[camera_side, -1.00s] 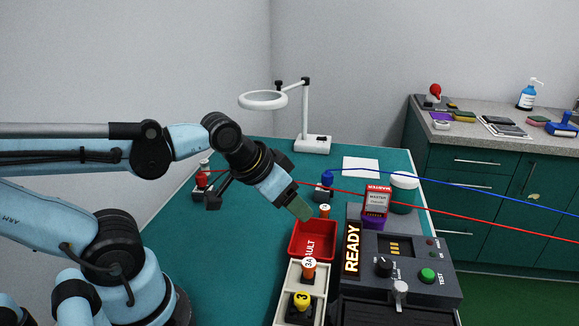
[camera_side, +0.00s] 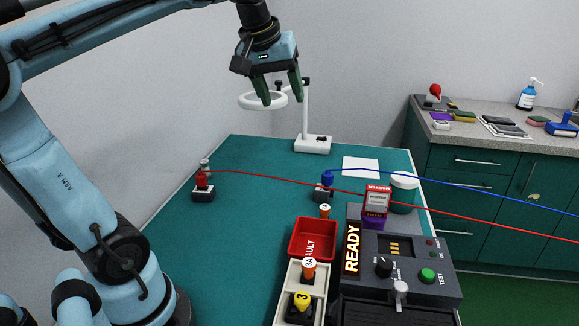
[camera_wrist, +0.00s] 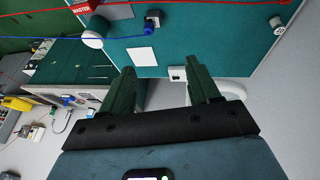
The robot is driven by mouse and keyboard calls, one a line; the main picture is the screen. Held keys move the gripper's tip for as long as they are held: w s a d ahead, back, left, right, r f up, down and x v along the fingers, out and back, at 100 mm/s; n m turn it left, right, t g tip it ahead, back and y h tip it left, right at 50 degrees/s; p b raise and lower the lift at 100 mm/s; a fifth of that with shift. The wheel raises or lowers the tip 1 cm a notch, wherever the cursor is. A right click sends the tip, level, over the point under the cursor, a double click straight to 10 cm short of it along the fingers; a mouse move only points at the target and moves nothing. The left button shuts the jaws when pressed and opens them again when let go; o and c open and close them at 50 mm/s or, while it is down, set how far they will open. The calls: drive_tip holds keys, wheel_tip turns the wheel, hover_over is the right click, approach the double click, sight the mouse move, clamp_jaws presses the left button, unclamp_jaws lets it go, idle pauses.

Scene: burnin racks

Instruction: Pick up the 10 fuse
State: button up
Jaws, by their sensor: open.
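My gripper (camera_side: 281,94) is open and empty, raised high above the back of the bench with its green fingers pointing down. In the wrist view the two fingers (camera_wrist: 161,82) stand wide apart with nothing between them. A small orange fuse with a white top (camera_side: 325,211) stands just behind the red FAULT bin; its mark is too small to read. An orange fuse marked 3A (camera_side: 309,268) and a yellow one marked 3 (camera_side: 302,301) stand in the pale tray (camera_side: 321,290).
The red FAULT bin (camera_side: 297,250) sits beside the grey test unit (camera_side: 430,292) with its READY sign (camera_side: 352,250). A red cable (camera_side: 270,176) and a blue cable (camera_side: 440,182) cross the bench. A magnifier lamp (camera_side: 313,144) stands behind.

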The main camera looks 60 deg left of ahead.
drive_tip(key=w+a+n+g, duration=0.2)
drive_tip(key=a+n, duration=0.4)
drive_tip(key=a, duration=0.4)
drive_tip(key=n+g+h, duration=0.2)
drive_tip(key=n+g, duration=0.1)
drive_tip(key=n, duration=1.1)
hover_over(204, 161)
wheel_tip(204, 161, down, 7)
drive_tip(key=f, duration=1.7)
drive_tip(key=shift+w+a+f, duration=0.1)
drive_tip(key=shift+a+f, duration=0.1)
drive_tip(key=shift+f, duration=0.15)
drive_tip(key=shift+d+f, duration=0.15)
drive_tip(key=shift+f, duration=2.75)
drive_tip(key=shift+c, duration=0.2)
clamp_jaws()
